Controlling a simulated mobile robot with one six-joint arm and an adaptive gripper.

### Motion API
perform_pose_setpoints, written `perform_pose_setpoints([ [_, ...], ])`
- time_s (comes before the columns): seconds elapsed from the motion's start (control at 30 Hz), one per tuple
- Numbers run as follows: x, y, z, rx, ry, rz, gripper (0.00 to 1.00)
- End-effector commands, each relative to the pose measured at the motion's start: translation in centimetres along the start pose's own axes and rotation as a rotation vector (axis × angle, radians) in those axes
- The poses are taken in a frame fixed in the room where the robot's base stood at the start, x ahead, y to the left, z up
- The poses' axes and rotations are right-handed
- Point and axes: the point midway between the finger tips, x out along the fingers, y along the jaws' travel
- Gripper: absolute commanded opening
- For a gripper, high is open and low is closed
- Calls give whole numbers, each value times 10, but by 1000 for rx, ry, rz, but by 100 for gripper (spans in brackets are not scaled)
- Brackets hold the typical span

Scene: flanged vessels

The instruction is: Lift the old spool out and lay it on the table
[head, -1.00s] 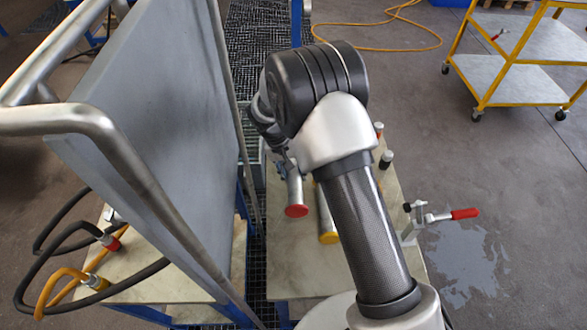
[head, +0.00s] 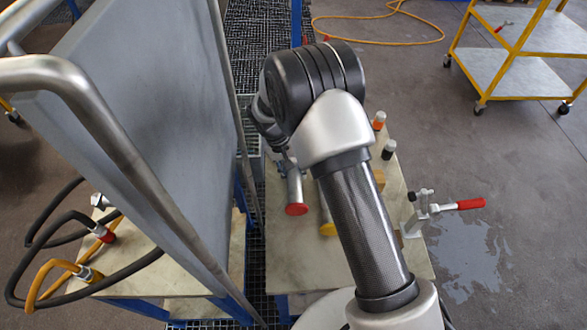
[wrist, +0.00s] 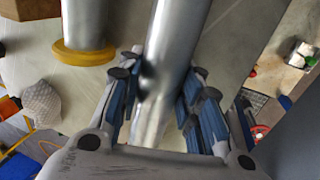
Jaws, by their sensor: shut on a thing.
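In the wrist view my gripper (wrist: 160,78) has its blue-padded fingers closed around a bare silver tube (wrist: 178,40), the spool. Both ends of it are out of that view. In the head view a silver spool with a red end flange (head: 296,209) shows left of my forearm, apparently the held one; my fingers are hidden there behind the arm. A second spool with a yellow flange (head: 328,229) is over the table (head: 292,247), partly covered by my forearm. Its yellow flange also shows at upper left in the wrist view (wrist: 83,56).
A large grey panel with a metal rail (head: 150,120) stands close on the left. A red-handled clamp (head: 468,204) is at the table's right edge, with small capped items (head: 389,148) behind it. Hoses (head: 60,270) lie left. A yellow cart (head: 515,65) stands far right.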

Motion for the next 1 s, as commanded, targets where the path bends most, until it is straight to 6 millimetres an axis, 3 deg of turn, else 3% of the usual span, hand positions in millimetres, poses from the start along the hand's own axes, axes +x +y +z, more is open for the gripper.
perform_pose_setpoints([
  [0.63,7,-2,-1,0,2,0,0],
  [0.67,6,-2,-1,0,2,0,34],
  [1.0,7,-2,0,0,1,0,56],
])
